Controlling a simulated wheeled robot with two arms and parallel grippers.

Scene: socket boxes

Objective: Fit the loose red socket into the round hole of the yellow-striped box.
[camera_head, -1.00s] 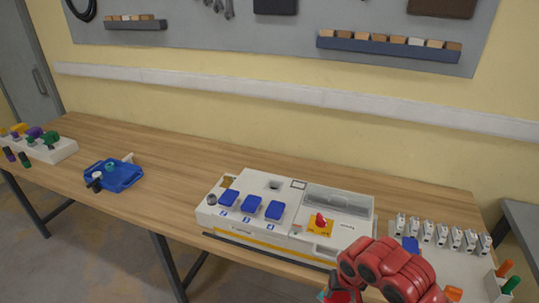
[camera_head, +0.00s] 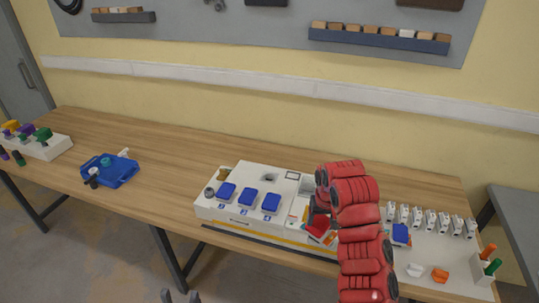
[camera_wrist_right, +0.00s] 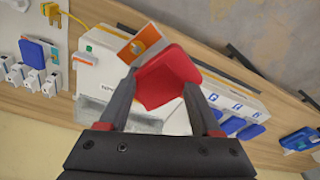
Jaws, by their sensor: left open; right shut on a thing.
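The yellow-striped box (camera_head: 225,210) is a white case on the wooden table, with three blue square covers along its left front. My right gripper (camera_head: 318,218) is over the box's right part. It is shut on the red socket (camera_head: 319,228), which also shows in the right wrist view (camera_wrist_right: 167,78) between the fingertips. The socket is tilted there and overlaps an orange square plate (camera_wrist_right: 143,45). A dark opening (camera_head: 270,178) shows at the back of the box; I cannot tell whether it is the round hole. My left gripper (camera_head: 181,297) is open and empty at the bottom edge.
A row of white switches (camera_head: 430,219) and a loose orange piece (camera_head: 440,275) are right of the box. A blue tray (camera_head: 112,170) and a white rack of coloured parts (camera_head: 45,147) stand left. Table between tray and box is clear.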

